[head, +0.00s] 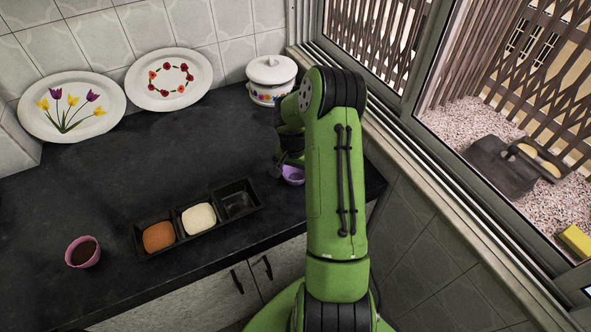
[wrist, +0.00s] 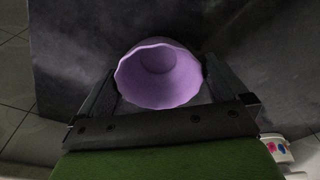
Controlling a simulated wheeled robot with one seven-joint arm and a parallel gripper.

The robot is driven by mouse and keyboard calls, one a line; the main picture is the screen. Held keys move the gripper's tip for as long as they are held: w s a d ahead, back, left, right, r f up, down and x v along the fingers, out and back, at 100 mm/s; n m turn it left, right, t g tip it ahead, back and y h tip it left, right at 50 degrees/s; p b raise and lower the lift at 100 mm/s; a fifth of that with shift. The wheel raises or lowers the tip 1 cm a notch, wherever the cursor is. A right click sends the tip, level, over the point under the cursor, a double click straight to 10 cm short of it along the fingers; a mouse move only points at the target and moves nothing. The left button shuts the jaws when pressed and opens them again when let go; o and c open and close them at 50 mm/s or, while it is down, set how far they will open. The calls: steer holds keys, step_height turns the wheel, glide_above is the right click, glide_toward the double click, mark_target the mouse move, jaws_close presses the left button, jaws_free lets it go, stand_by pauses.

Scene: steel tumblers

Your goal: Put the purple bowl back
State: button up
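The purple bowl (head: 293,176) is near the right end of the dark counter, partly hidden by my green arm. In the wrist view the bowl (wrist: 158,78) looks empty, with its wide mouth toward the camera. My gripper (head: 283,163) is at the bowl, and its dark fingers (wrist: 160,80) lie against both sides of it. The gripper looks shut on the bowl. I cannot tell whether the bowl touches the counter.
A black tray (head: 168,216) holds orange and white contents in two compartments; the right one looks empty. A pink cup (head: 83,252) with dark contents stands left. Two flowered plates (head: 72,107) lean on the wall, beside a lidded white pot (head: 271,78). A window borders the right.

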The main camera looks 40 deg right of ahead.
steer(key=shift+r, duration=0.1)
steer(key=s+a+r+n+p, duration=0.1)
steer(key=a+r, duration=0.3)
steer(key=r, duration=0.4)
steer(key=s+a+r+n+t+h, duration=0.1)
steer(key=a+r+n, duration=0.15)
steer(key=r, duration=0.45)
steer(key=s+a+r+n+p, duration=0.1)
steer(key=a+r, duration=0.3)
steer(key=r, duration=0.4)
steer(key=s+a+r+n+t+y, duration=0.1)
steer(key=s+a+r+n+t, duration=0.1)
steer(key=s+a, duration=0.6)
steer(key=s+a+r+n+t+y, duration=0.1)
steer(key=s+a+r+n, duration=0.3)
steer(key=s, duration=0.5)
steer(key=a+n+t, duration=0.1)
steer(key=a+n, duration=0.1)
steer(key=a, duration=0.1)
steer(key=shift+a+r, duration=0.2)
steer(key=shift+a, duration=0.2)
